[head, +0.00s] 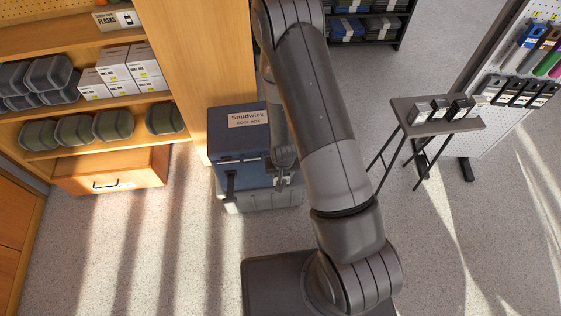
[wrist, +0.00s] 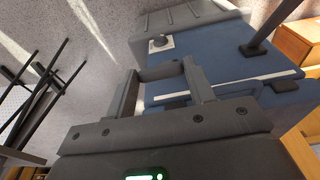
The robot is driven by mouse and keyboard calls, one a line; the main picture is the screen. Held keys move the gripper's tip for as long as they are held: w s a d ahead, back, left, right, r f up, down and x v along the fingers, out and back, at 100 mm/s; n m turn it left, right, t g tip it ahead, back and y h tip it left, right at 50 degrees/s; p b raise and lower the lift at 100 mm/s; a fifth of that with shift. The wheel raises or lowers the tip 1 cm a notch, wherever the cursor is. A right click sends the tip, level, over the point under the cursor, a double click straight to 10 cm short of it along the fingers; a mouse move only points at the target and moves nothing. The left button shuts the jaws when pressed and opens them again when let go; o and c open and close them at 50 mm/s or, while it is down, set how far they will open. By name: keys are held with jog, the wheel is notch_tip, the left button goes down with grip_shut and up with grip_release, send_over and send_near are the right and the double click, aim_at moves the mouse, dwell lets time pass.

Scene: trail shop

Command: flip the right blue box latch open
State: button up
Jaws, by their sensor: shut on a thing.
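The blue cool box (head: 238,143), with a "Snudwick" label on its lid, stands on a grey base at the end of the wooden shelving. My gripper (wrist: 163,82) is shut on this latch at the box's front, with a finger on each side. It reaches down from above in the head view (head: 285,172).
A pale square plate with a round knob (wrist: 160,43) sits on the box front near the latch. Wooden shelves (head: 70,110) with tubs and cartons stand left. A small folding table (head: 440,127) holds boxes at right. The floor between is clear.

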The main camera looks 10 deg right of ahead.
jog(key=s+f+t, duration=0.1)
jog(key=s+f, duration=0.6)
jog(key=shift+s, duration=0.15)
dwell(0.3)
jog(key=shift+f, duration=0.1)
jog(key=o, duration=1.4)
jog(key=shift+w, duration=0.25)
jog(key=shift+v, duration=3.85)
